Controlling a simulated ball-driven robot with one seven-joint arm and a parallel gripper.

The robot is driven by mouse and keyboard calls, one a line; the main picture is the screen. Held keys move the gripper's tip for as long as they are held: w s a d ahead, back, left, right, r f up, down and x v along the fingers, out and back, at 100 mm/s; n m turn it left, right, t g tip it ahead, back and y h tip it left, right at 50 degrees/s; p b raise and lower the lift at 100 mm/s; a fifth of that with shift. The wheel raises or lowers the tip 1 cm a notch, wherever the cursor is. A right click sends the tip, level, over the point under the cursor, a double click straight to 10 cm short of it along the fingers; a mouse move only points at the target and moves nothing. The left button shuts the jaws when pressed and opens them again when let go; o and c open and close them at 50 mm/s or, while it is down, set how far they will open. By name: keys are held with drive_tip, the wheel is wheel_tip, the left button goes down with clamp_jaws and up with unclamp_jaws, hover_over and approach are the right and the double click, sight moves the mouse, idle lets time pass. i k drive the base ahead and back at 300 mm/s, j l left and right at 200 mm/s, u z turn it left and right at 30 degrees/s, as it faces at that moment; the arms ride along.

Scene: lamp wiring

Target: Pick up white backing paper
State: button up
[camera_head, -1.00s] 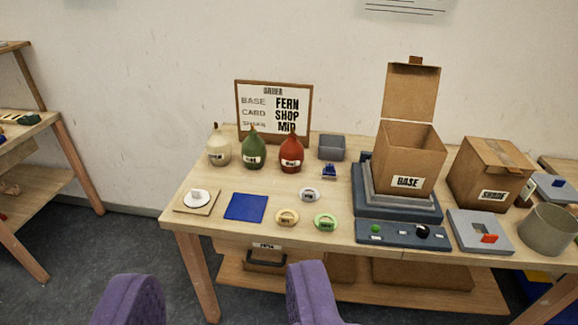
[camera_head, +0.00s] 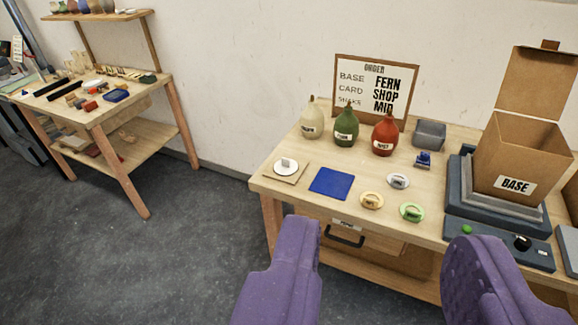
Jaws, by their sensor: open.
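My gripper (camera_head: 385,240) shows as two purple fingers at the bottom of the view, wide apart with nothing between them. Its tips appear in front of the near edge of the work table (camera_head: 300,206). A white round piece with a small upright tab (camera_head: 286,166) lies on a thin tan square (camera_head: 298,176) at the table's left end. I cannot tell whether this white piece is the backing paper. No other loose white sheet is clear on this table.
A blue square (camera_head: 332,183), small round labelled pieces, three bottles (camera_head: 346,126) and an open box marked BASE (camera_head: 516,158) stand on the table. An order sign (camera_head: 373,88) is behind. Another cluttered table (camera_head: 97,112) stands left, with free floor (camera_head: 190,240) between.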

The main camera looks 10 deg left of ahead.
sight(284, 166)
drive_tip(key=i+j+z, duration=0.5)
drive_tip(key=i+j, duration=1.75)
drive_tip(key=j, duration=0.1)
